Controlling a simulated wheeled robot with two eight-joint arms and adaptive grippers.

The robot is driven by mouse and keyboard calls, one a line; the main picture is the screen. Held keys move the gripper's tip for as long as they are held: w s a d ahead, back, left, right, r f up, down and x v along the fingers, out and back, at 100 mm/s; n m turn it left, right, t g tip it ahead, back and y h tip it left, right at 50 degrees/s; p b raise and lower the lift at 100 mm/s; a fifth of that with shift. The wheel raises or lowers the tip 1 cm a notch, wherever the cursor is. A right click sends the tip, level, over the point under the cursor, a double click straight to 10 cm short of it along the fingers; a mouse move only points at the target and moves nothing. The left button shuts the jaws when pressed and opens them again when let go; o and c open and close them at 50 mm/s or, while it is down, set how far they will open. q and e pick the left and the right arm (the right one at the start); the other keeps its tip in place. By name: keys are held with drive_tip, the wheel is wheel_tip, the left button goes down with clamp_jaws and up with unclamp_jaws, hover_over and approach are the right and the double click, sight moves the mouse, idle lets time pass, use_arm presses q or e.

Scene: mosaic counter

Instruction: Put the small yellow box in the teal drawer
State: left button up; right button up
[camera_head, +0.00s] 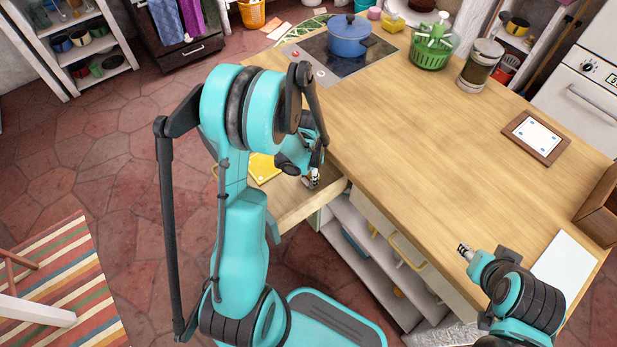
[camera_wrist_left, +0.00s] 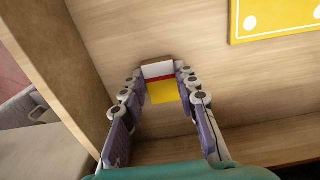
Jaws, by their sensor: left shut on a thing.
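The small yellow box (camera_wrist_left: 163,92) shows in the left wrist view, with a white and red band and a brown edge at its far end. My left gripper (camera_wrist_left: 160,78) is shut on it, one finger at each side. In the head view my left gripper (camera_head: 313,180) is down in an open drawer (camera_head: 300,208) with a bare wooden inside; the box is hardly visible there. The drawer's front is mostly hidden behind my left arm, so its colour is unclear. I cannot tell whether the box touches the drawer floor. My right gripper (camera_head: 464,250) is over the counter's front edge, away from the drawer.
A flat yellow board (camera_head: 263,167) lies in the drawer beside the box. The wooden counter (camera_head: 420,130) is largely clear in the middle. A blue pot (camera_head: 349,36), a green basket (camera_head: 431,54), a jar (camera_head: 480,66) and a framed picture (camera_head: 535,137) stand around it.

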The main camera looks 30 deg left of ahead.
use_arm(q)
drive_tip(key=shift+f, duration=0.2)
use_arm(e)
drive_tip(key=shift+f, duration=0.2)
use_arm(q)
drive_tip(key=o, duration=0.8)
drive_tip(key=shift+o, duration=0.2)
drive_tip(key=shift+r, duration=0.1)
use_arm(e)
drive_tip(key=shift+r, duration=0.1)
